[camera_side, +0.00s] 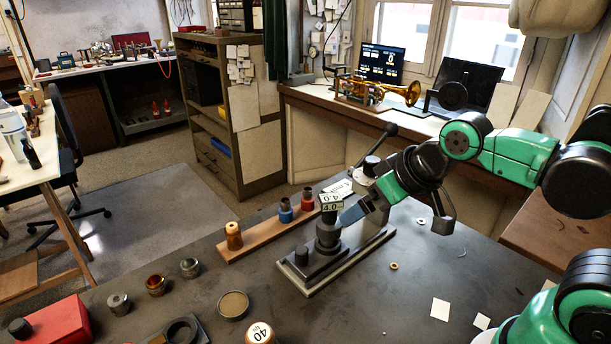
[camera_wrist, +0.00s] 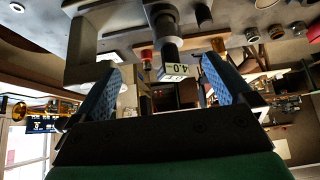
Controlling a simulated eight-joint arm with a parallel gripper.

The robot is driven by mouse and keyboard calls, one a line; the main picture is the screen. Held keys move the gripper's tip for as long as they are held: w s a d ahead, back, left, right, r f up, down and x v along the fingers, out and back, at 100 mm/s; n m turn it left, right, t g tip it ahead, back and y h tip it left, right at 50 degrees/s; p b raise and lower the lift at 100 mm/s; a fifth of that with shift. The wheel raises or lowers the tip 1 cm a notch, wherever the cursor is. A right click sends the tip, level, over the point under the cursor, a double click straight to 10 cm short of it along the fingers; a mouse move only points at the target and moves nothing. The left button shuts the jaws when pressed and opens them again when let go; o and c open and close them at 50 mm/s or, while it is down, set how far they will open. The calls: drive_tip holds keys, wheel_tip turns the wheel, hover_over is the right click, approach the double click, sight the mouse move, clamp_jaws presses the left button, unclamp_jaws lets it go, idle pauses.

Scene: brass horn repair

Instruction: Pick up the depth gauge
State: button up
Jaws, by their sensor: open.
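What looks like the depth gauge (camera_side: 329,230) is a dark upright cylinder with a small white box marked "4.0" on top. It stands on a dark metal fixture (camera_side: 318,262) on the grey bench. In the wrist view the gauge (camera_wrist: 172,66) appears upside down, its "4.0" box in the gap between the fingertips. My gripper (camera_side: 352,213) is close to the right side of the gauge in the side view, with a blue finger pad showing. In the wrist view my gripper (camera_wrist: 162,66) has its two blue fingers spread, with nothing held. Whether a finger touches the gauge is unclear.
A wooden rack (camera_side: 262,236) with several coloured-collar tools stands left of the fixture. A black-knobbed lever (camera_side: 378,142) rises behind it. The bench right of the fixture is mostly clear.

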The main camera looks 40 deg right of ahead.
sight(330, 197)
drive_tip(key=w+g, duration=0.2)
drive_tip(key=w+m+g, duration=0.1)
drive_tip(key=w+g, duration=0.1)
drive_tip(key=w+r+m+g, duration=0.1)
drive_tip(key=w, duration=0.1)
drive_tip(key=shift+a+g, duration=0.4)
drive_tip(key=shift+w+a+f+m+g, duration=0.1)
drive_tip(key=shift+w+f+m+g, duration=0.35)
drive_tip(key=shift+w+g, duration=0.25)
drive_tip(key=shift+f, duration=2.8)
clamp_jaws()
drive_tip(key=shift+r, duration=0.1)
